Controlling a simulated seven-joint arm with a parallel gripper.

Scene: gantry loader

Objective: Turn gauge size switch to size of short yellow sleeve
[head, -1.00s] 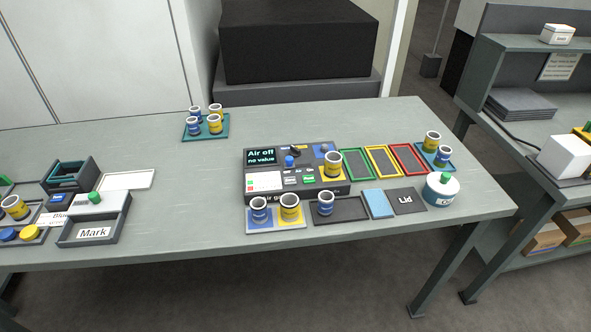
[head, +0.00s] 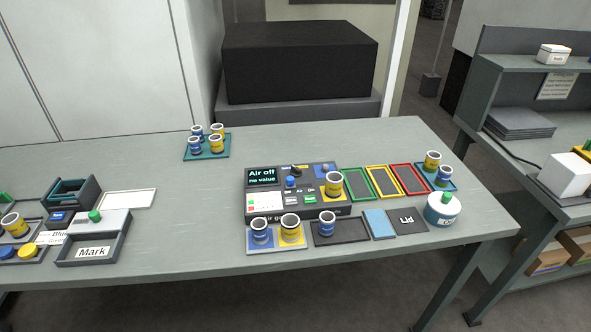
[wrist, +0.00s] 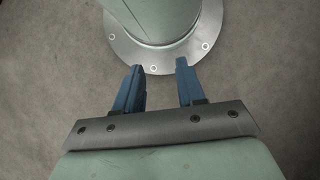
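The gauge unit (head: 262,208) stands mid-table with a display (head: 262,177) reading "Air off" and "no value". A small black knob (head: 296,170) sits on its top panel; which size it points to is too small to read. A yellow sleeve (head: 333,184) stands upright at the unit's right end. Another yellow sleeve (head: 292,231) and a blue sleeve (head: 261,233) stand on a blue-and-yellow mat in front. Which yellow sleeve is the short one I cannot tell. My gripper (wrist: 160,68) is open and empty above bare floor beside my base, away from the gauge.
A blue sleeve (head: 326,224) stands on a dark tray. Green, yellow and red framed trays (head: 414,179) lie right of the gauge, near a white-and-blue round pot (head: 442,211). A teal tray (head: 222,150) with several sleeves is at the back.

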